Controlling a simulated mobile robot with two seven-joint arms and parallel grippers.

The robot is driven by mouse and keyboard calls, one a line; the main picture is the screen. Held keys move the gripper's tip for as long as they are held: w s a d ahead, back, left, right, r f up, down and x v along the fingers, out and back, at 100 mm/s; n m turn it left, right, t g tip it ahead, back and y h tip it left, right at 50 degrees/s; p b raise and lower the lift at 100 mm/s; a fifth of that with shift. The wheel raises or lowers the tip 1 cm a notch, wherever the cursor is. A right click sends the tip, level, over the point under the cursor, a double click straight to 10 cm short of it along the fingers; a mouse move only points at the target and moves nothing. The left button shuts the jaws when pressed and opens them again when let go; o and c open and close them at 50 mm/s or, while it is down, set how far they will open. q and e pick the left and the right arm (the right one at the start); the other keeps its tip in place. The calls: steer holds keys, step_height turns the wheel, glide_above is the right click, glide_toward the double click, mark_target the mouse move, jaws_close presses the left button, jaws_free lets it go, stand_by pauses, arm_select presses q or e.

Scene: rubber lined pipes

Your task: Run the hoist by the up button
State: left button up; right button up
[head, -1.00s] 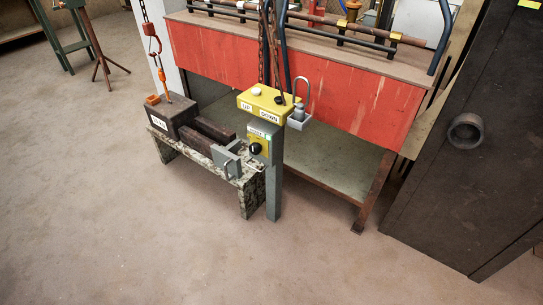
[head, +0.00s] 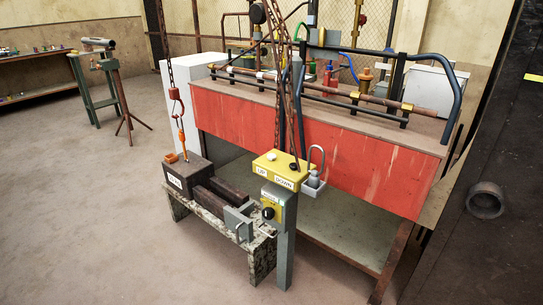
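The yellow hoist control box (head: 283,171) sits on top of a grey post (head: 286,245) near the middle of the head view. It has a white button (head: 271,156) by the "UP" label (head: 262,171) and a dark button (head: 293,166) by the "DOWN" label (head: 285,183). The hoist chain with a red hook block (head: 176,96) hangs at the left. Its orange hook (head: 182,138) reaches down to a dark labelled block (head: 188,175) on a speckled bench; whether it is hooked on cannot be told. Neither of my grippers is in view.
A red-fronted workbench (head: 330,145) stands behind. A dark panel (head: 480,240) is at right.

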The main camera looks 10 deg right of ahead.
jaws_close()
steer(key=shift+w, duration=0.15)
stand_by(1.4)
